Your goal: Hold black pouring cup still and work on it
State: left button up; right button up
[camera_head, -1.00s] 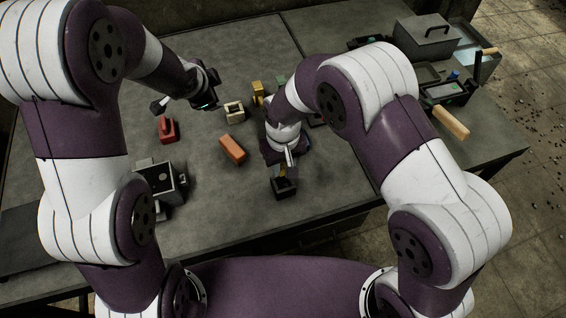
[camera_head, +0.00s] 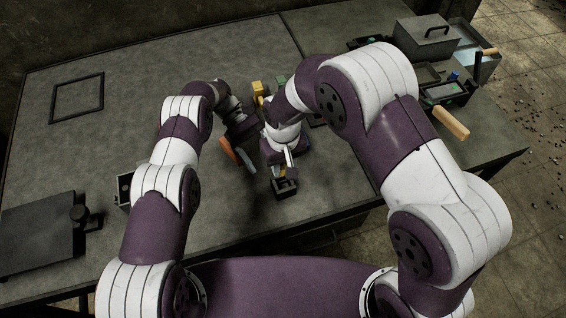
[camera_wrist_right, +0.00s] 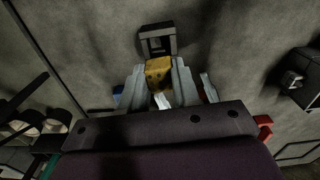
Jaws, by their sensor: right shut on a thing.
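The black pouring cup (camera_head: 285,187) is a small dark square cup in front of my right gripper, over the near part of the table. In the right wrist view, the cup (camera_wrist_right: 157,40) shows beyond the fingertips, with a yellowish block-like part (camera_wrist_right: 158,72) between the fingers. My right gripper (camera_wrist_right: 158,80) is shut on this part, which appears to be the cup's handle. My left gripper (camera_head: 246,158) is close to the left of the right gripper, with a pale narrow piece pointing down. Its jaws are too small and dark to read.
An orange block (camera_head: 228,151) lies beside my left gripper, partly hidden. A yellow block (camera_head: 257,88) stands behind my grippers. A dark plate (camera_head: 38,232) lies at the left and a square frame (camera_head: 77,97) at the back left. A lidded grey box (camera_head: 427,36) stands at the back right.

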aim_at(281, 186)
pick_arm(q)
jog(key=x, duration=0.9)
jog(key=shift+d+r, duration=0.1)
jog(key=c, duration=0.3)
jog(key=shift+c, duration=0.2)
jog(key=o, duration=0.7)
jog(key=c, duration=0.7)
